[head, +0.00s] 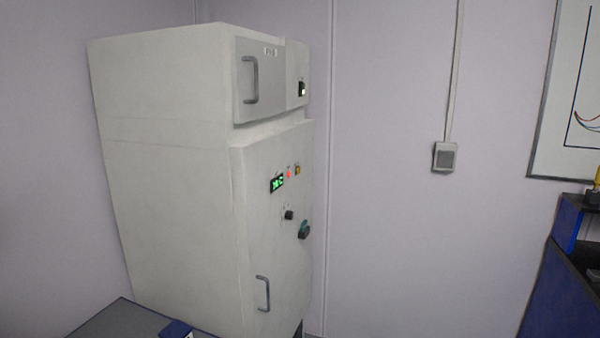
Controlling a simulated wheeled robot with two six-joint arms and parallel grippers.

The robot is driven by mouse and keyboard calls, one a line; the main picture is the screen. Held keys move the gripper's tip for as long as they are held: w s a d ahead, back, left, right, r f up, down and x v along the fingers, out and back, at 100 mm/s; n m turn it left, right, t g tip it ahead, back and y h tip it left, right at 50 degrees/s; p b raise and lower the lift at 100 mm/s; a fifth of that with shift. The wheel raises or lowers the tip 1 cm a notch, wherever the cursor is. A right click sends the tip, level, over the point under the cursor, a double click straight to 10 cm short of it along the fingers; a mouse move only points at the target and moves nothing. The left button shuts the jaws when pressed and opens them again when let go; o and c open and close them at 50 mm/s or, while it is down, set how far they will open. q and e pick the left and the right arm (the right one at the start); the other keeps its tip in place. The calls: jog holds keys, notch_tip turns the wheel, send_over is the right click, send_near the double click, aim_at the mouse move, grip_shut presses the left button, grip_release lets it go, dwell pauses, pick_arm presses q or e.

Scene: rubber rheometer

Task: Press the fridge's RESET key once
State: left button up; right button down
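The fridge (185,170) is a tall off-white cabinet on the left in the head view, seen at an angle. Its lower front has a green lit display (277,183), a small red light or key (290,174) and a yellow key (298,169). Below them are a dark knob (289,215) and a larger teal-and-dark round control (304,230). The labels are too small to read, so I cannot tell which one is RESET. Neither of my grippers is in view.
The fridge has an upper door handle (250,80), a small upper display (302,89) and a lower handle (263,293). A grey surface (120,322) with a blue object (176,329) lies at bottom left. A wall switch (444,157) and blue equipment (560,285) are right.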

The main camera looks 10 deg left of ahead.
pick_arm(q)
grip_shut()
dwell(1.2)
